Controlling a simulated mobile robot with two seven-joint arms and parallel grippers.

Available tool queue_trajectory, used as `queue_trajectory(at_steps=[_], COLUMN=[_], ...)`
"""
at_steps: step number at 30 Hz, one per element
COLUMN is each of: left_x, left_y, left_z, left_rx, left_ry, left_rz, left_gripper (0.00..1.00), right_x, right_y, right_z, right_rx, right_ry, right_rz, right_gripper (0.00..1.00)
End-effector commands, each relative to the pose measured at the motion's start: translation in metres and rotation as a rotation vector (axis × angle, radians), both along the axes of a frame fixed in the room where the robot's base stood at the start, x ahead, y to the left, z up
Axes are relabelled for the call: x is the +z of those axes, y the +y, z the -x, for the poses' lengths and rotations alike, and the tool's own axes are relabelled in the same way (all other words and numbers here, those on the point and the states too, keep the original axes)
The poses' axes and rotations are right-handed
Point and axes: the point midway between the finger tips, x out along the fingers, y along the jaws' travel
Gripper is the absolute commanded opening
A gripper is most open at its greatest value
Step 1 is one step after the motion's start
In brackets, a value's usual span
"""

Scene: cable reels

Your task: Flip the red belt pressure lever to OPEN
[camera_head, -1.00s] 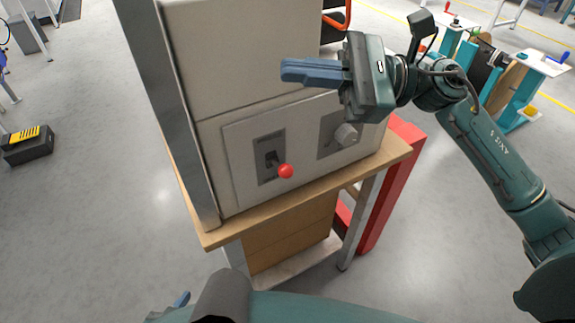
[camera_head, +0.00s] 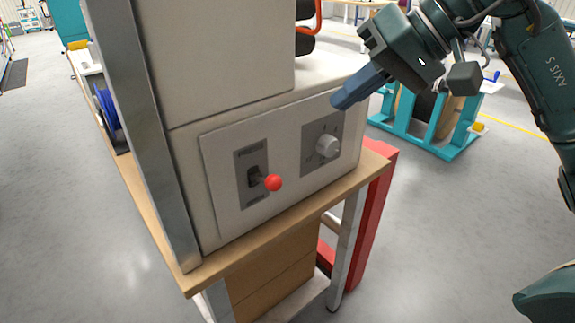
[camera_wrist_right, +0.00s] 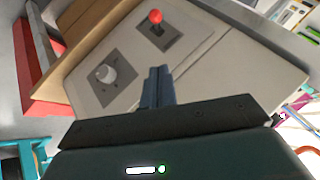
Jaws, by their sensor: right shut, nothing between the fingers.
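The red belt pressure lever (camera_head: 273,183) is a short arm with a red ball knob on a dark plate on the machine's pale control panel (camera_head: 225,150). It sticks out toward the lower right of its plate in the head view. The plate's lettering is too small to read. The knob also shows in the right wrist view (camera_wrist_right: 155,16), beyond the fingertips. My right gripper (camera_head: 341,101) is shut and empty, with its blue fingers above and right of the lever, apart from it. Its fingers also show in the right wrist view (camera_wrist_right: 159,72). My left gripper is not in view.
A grey round dial (camera_head: 327,146) is on the panel right of the lever, below my right fingers. The machine stands on a wooden-topped bench (camera_head: 290,225) with a red post (camera_head: 372,215) at its right. Teal reel stands (camera_head: 430,125) are behind. Space before the panel is clear.

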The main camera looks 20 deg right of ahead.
Motion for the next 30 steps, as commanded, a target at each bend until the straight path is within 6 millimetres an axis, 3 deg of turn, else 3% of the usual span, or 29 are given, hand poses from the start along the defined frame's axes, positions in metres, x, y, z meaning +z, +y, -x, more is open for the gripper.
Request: queue_trajectory(at_steps=[10, 24, 30], left_x=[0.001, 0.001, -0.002], left_y=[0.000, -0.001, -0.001], left_z=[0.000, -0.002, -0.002], left_rx=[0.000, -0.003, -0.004], left_ry=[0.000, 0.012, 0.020], left_rz=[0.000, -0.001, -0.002], left_gripper=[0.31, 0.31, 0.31], right_x=[-0.009, -0.077, -0.098], right_y=[0.007, 0.060, 0.071], right_z=[-0.005, -0.040, -0.030], right_rx=[0.001, 0.003, 0.001], right_ry=[0.005, 0.006, 0.003], right_rz=[-0.003, -0.004, -0.003], right_gripper=[0.00, 0.00, 0.00])
